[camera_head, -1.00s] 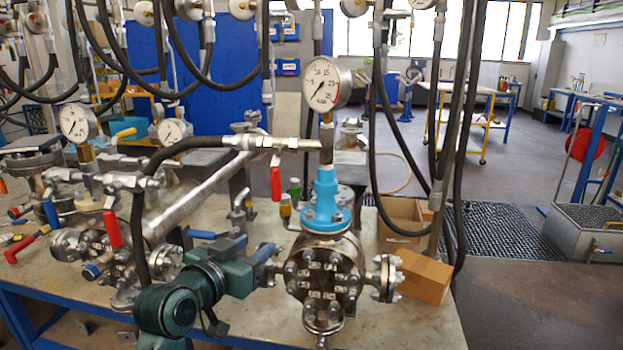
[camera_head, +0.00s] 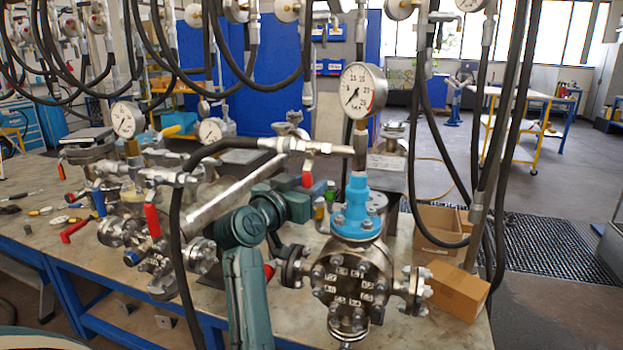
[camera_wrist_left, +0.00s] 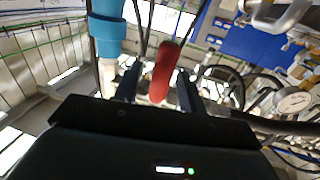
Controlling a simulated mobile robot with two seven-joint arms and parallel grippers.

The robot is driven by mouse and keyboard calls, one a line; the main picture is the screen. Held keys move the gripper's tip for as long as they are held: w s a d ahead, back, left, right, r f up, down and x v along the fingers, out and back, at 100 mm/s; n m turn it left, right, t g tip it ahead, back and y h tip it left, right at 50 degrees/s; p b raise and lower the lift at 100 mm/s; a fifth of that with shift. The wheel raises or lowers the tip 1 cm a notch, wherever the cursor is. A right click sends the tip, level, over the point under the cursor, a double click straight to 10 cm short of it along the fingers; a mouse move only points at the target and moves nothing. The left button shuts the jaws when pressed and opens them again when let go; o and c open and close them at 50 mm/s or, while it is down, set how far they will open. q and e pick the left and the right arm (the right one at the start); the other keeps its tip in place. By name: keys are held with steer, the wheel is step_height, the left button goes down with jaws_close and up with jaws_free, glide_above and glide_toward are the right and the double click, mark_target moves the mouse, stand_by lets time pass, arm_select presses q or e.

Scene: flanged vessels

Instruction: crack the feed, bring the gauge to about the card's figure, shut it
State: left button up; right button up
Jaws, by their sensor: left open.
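The flanged vessel (camera_head: 350,285) stands on the bench with a light-blue neck (camera_head: 357,210) and a round dial gauge (camera_head: 362,90) above it. The gauge's thin needle seems to point to the lower left; I cannot read an exact figure. A red lever handle (camera_head: 307,175) hangs from the feed valve on the pipe left of the gauge. My left gripper (camera_wrist_left: 158,72) is open, its fingers on either side of the red handle (camera_wrist_left: 164,75), with a gap visible. In the head view my teal wrist hides the fingers.
Another assembly with a red lever (camera_head: 152,220) and gauges stands to the left. Black hoses (camera_head: 505,150) hang in front and at the right. Cardboard boxes (camera_head: 457,290) sit right of the vessel. Loose tools lie at the bench's left end.

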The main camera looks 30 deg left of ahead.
arm_select(q)
steer(key=shift+w, duration=1.1)
jaws_close()
